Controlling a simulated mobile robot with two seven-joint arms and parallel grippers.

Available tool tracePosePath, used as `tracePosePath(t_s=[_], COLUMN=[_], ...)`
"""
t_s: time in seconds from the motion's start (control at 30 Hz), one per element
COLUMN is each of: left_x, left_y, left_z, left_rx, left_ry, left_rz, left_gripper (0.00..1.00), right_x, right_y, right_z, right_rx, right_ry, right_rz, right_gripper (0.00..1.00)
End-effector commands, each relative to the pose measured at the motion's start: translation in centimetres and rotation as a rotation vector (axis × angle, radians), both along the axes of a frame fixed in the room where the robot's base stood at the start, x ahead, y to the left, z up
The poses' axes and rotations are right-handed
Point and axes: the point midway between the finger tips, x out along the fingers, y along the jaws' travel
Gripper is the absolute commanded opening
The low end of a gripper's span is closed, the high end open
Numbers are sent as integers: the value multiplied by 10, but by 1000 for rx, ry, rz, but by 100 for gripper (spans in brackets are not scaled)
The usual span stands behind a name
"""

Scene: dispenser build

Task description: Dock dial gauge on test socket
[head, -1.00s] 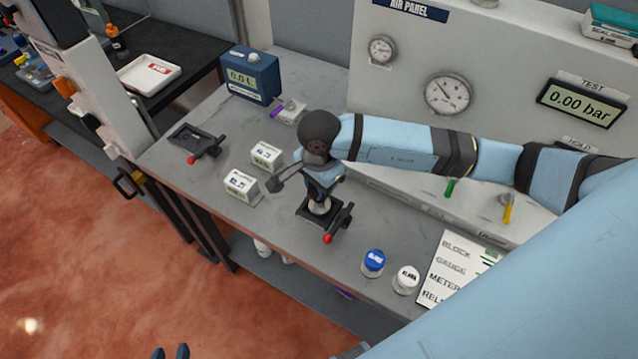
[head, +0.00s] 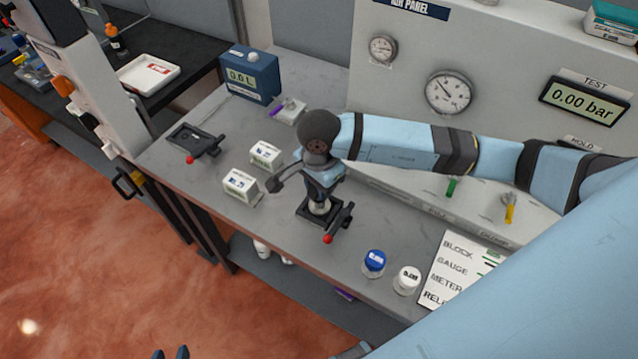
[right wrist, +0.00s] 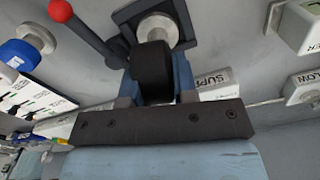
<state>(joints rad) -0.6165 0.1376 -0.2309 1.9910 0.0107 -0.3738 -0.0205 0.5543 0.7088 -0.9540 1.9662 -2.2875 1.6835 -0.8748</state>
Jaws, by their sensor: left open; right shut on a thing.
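My right gripper (head: 322,188) points down over a dark square fixture (head: 304,211) with a red-knobbed lever. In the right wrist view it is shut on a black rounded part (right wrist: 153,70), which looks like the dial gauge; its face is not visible. A pale round metal piece (head: 319,207) sits in the fixture, directly under the gripper. In the right wrist view this metal piece (right wrist: 157,27) shows just beyond the black part; I cannot tell whether they touch or are seated. The lever's red knob (right wrist: 60,11) stands beside the fixture. My left gripper (head: 170,353) is open, low at the bottom edge.
A second dark fixture (head: 182,135) with a red-knobbed lever is left on the bench. Two white labelled blocks (head: 240,186) (head: 266,155) stand between. A blue meter (head: 249,75) is behind. Blue-topped (head: 374,261) and white (head: 407,279) jars stand right. The test display (head: 584,102) reads 0.00 bar.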

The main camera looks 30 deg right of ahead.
Motion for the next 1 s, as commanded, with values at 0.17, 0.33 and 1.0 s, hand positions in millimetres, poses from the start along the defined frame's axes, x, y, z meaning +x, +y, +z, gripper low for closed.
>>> tracePosePath(t_s=[0.17, 0.33, 1.0], left_x=[0, 0, 0], left_y=[0, 0, 0], left_z=[-5, -8, 2], left_rx=[1, 1, 0], left_ry=[1, 1, -1], left_rz=[1, 1, 1], left_gripper=[43, 43, 43], right_x=[0, 0, 1], right_y=[0, 0, 0], right_z=[-5, -8, 10], right_rx=[0, 0, 0], right_ry=[0, 0, -2], right_rz=[0, 0, 0], right_gripper=[0, 0, 37])
